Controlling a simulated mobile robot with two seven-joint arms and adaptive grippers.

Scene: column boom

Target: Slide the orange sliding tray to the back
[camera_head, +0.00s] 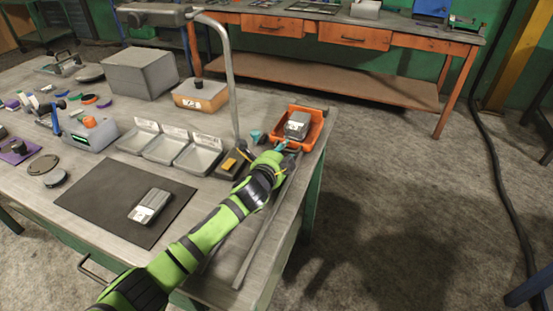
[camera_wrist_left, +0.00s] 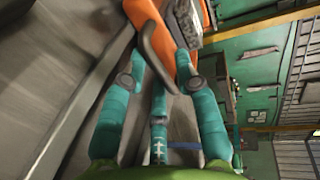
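The orange sliding tray (camera_head: 316,133) sits near the table's right edge, towards the far corner, with a grey metal box (camera_head: 297,125) in it. In the left wrist view, the tray's orange body (camera_wrist_left: 183,68) and its dark bar handle (camera_wrist_left: 152,48) show close up. My left gripper (camera_head: 270,143) is at the near side of the tray. In the left wrist view, its teal fingers (camera_wrist_left: 160,66) are spread apart with the handle's end between them; whether they touch it cannot be told. My right gripper is not in view.
A metal rail (camera_head: 262,232) runs along the table's right edge. A bent grey post (camera_head: 231,75) stands left of the tray. Three grey bins (camera_head: 198,160) and a dark mat (camera_head: 100,200) with another metal box (camera_head: 150,205) lie left of my arm.

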